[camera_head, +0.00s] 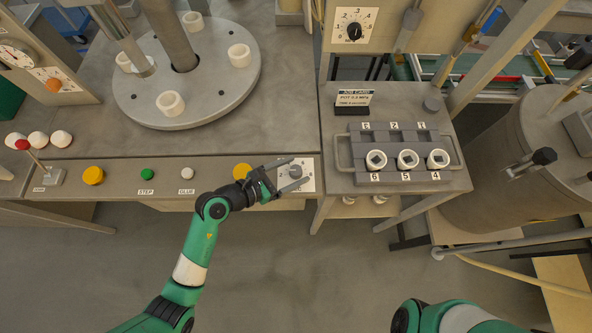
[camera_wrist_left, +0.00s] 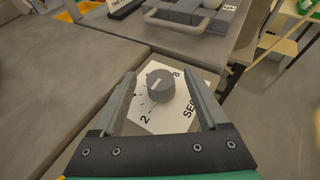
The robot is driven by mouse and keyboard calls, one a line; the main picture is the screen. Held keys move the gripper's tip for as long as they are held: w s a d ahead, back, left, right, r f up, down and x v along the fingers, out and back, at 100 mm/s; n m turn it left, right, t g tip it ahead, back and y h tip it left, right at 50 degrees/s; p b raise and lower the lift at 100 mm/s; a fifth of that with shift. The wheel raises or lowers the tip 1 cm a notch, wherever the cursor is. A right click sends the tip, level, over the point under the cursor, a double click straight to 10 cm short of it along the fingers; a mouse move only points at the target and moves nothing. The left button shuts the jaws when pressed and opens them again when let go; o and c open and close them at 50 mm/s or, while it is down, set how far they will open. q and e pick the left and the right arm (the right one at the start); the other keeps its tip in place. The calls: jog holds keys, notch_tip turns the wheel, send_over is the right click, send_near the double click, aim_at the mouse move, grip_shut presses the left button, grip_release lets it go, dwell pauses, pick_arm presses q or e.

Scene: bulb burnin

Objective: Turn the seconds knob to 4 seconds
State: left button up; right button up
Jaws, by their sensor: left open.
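The seconds knob (camera_head: 295,172) is a round grey knob on a white dial plate (camera_head: 307,184) at the bench's front edge. In the left wrist view the knob (camera_wrist_left: 160,84) has a pale pointer mark slanting up and left, toward the far-left part of the scale. I cannot read its exact setting. The figures 2 and 8 and part of "SEC" show on the plate (camera_wrist_left: 170,118). My left gripper (camera_head: 300,171) is open, with one finger on each side of the knob and visible gaps between. My right arm shows at the bottom right; its gripper is out of view.
A yellow button (camera_head: 242,171) sits just left of the dial. A socket block (camera_head: 400,180) with several white round parts stands to the right, near a job card (camera_head: 355,98). A round turntable (camera_head: 187,105) is behind.

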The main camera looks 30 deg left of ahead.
pick_arm(q)
jog(key=shift+w+d+f, duration=0.2)
jog(key=shift+w+d, duration=0.1)
jog(key=shift+w, duration=0.2)
grip_shut()
jog(key=shift+a+m+h, duration=0.1)
jog(key=shift+m+h, duration=0.3)
jog(key=shift+h, duration=0.1)
jog(key=shift+m+g+h+b, duration=0.4)
jog(key=shift+m+g+h, duration=0.1)
jog(key=shift+f+m+g+h+b, duration=0.1)
jog(key=shift+m+g+h+b, duration=0.4)
jog(key=shift+m+g+h, duration=0.3)
jog(key=m+g+h+b, duration=0.1)
jog(key=m+g+b, duration=0.3)
jog(key=b, duration=0.3)
jog(key=m+g+h+b, duration=0.2)
jog(key=m+g+b, duration=0.1)
jog(key=b, duration=0.3)
jog(key=shift+f+m+g+h+b, duration=0.2)
jog(key=shift+m+g+h+b, duration=0.1)
jog(key=shift+m+g+b, duration=0.15)
jog(key=shift+r+m+g+b, duration=0.25)
jog(key=shift+m+g+b, duration=0.1)
jog(key=shift+g+b, duration=0.3)
